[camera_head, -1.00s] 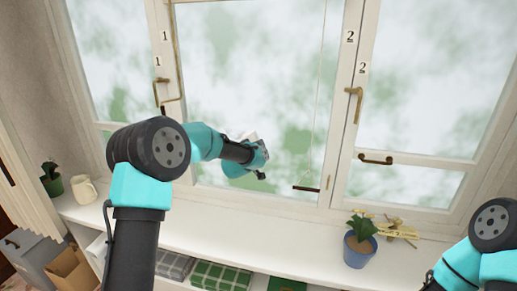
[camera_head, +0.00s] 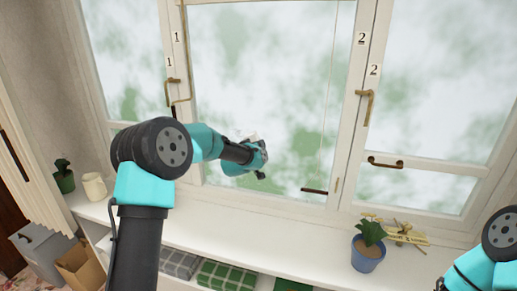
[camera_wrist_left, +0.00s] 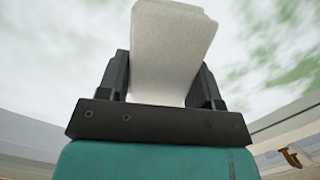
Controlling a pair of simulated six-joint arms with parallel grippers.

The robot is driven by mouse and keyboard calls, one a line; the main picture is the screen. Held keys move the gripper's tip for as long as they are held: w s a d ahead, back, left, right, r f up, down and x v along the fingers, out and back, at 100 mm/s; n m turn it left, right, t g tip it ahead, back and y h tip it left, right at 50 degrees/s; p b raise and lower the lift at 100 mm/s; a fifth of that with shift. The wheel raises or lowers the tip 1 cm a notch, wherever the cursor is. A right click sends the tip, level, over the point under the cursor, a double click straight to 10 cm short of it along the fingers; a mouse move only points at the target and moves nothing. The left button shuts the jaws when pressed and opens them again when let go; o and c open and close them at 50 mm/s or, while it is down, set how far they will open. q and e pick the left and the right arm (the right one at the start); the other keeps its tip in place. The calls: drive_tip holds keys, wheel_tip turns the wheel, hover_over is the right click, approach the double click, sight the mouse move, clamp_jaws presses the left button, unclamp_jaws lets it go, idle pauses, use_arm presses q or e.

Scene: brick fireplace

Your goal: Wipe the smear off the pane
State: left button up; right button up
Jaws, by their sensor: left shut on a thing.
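The middle pane (camera_head: 270,70) of the window shows blurred white and green. I cannot pick out a separate smear on it. My left gripper (camera_head: 255,148) is in front of the lower part of this pane, shut on a pale block (camera_head: 249,137). In the left wrist view the pale block (camera_wrist_left: 170,50) stands up between the two dark fingers (camera_wrist_left: 160,85), with the pane behind it. I cannot tell whether the block touches the glass. My right gripper is out of view; only part of its arm shows at the lower right.
A blue pot (camera_head: 367,255) with a plant stands on the white sill (camera_head: 290,240); a yellowish object (camera_head: 405,233) lies beside it. A cream mug (camera_head: 95,186) and a green pot (camera_head: 65,178) stand at the left. A thin cord with a brown bar (camera_head: 314,190) hangs before the pane.

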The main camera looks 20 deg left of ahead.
use_arm(q)
drive_tip(key=shift+a+r, duration=0.15)
drive_tip(key=shift+a, duration=0.1)
drive_tip(key=shift+s+a, duration=0.1)
drive_tip(key=shift+a, duration=1.5)
drive_tip(key=shift+a, duration=0.15)
drive_tip(key=shift+a, duration=1.6)
drive_tip(key=shift+a, duration=1.7)
